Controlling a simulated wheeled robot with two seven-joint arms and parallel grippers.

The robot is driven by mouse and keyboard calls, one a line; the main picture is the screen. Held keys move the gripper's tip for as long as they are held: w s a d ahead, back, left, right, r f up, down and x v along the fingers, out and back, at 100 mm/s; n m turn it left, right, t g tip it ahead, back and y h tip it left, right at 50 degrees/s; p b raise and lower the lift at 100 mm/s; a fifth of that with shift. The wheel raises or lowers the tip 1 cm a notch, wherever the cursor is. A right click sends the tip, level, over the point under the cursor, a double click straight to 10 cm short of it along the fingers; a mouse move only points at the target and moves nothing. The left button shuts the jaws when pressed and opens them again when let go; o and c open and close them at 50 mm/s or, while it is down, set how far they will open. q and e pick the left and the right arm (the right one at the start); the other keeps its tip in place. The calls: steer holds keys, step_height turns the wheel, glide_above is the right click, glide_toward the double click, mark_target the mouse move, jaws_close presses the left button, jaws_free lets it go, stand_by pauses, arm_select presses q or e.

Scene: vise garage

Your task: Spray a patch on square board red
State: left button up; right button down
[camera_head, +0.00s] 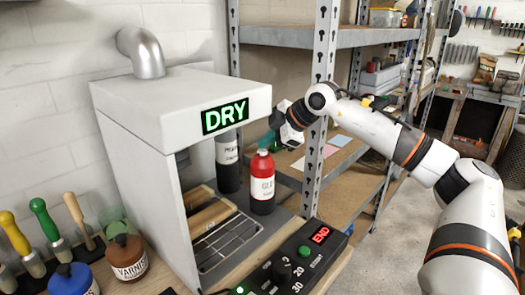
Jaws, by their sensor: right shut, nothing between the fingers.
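My right arm comes in from the right, and its gripper (283,113) is at the shelf post, just above and behind a red bottle. The fingers are small and partly hidden; it is shut and holds nothing. The red bottle (262,180), with a white label, stands upright beside the drying cabinet (140,150). A teal shape (267,139) shows just behind its cap; I cannot tell what it is. Pieces of wood (211,214) lie inside the cabinet, by a wire rack (228,241). I cannot make out a square board or a red patch. My left gripper is out of view.
The cabinet's sign reads DRY. A dark bottle (228,162) stands behind the red one. A control box (300,262) showing END sits in front. Varnish (127,258) and several handled tools (45,220) are at the left. Metal shelving (325,90) stands close to my right arm.

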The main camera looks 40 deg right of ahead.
steer(key=shift+f+b, duration=0.3)
steer(key=shift+f, duration=0.1)
stand_by(0.3)
steer(key=shift+r, duration=0.1)
steer(key=shift+r+p, duration=0.75)
steer(key=shift+p, duration=0.05)
step_height(320, 180, up, 6)
steer(key=p, duration=0.5)
stand_by(2.3)
